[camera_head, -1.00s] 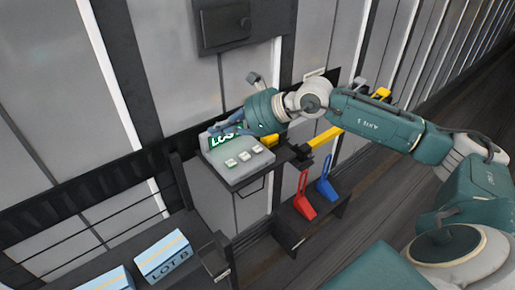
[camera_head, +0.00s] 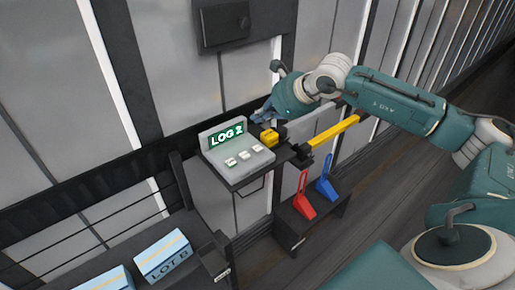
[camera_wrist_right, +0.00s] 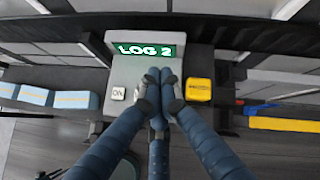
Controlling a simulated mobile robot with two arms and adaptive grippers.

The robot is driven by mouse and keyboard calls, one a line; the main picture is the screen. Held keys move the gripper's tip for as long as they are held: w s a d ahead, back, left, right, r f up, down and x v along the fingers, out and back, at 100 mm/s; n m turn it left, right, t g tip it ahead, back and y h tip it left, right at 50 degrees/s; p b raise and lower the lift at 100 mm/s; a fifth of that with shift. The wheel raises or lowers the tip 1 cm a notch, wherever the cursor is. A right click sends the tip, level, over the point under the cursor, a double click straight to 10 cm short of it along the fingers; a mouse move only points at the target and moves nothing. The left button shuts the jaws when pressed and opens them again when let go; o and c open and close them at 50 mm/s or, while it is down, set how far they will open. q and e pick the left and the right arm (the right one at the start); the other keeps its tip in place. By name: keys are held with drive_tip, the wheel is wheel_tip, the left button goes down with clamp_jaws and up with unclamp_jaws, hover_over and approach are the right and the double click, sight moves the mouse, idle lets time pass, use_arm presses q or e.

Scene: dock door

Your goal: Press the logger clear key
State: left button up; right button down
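The logger (camera_head: 240,172) is a grey sloped console on a dark stand, with a green display (camera_head: 226,139) reading "LOG 2" and a row of three pale keys (camera_head: 245,155). It also shows in the right wrist view (camera_wrist_right: 126,70), where a key marked "ON" (camera_wrist_right: 118,93) is visible at left. My right gripper (camera_head: 260,117) is behind and right of the display in the head view. In the wrist view its blue fingers (camera_wrist_right: 160,76) are drawn together, empty, in front of the console; they hide the other keys. I cannot tell its height above them. My left gripper is not in view.
A yellow block (camera_head: 269,138) sits right of the display, near a yellow bar (camera_head: 335,132). A red lever (camera_head: 304,198) and a blue lever (camera_head: 326,180) stand lower right. Blue-white boxes, one marked "LOT B" (camera_head: 163,256), are lower left. A dark wall box (camera_head: 224,24) is above.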

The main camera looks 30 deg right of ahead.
sight(259, 148)
wheel_tip(259, 148, down, 7)
drive_tip(key=b, duration=0.4)
drive_tip(key=shift+f, duration=0.15)
drive_tip(key=shift+f+b, duration=0.35)
drive_tip(key=shift+f, duration=0.05)
idle(0.9)
drive_tip(key=shift+f+b, duration=0.35)
drive_tip(key=shift+b, duration=0.4)
drive_tip(key=shift+f+b, duration=0.6)
drive_tip(key=shift+b, duration=0.1)
idle(0.5)
drive_tip(key=shift+r+p, duration=0.4)
drive_tip(key=shift+r, duration=0.6)
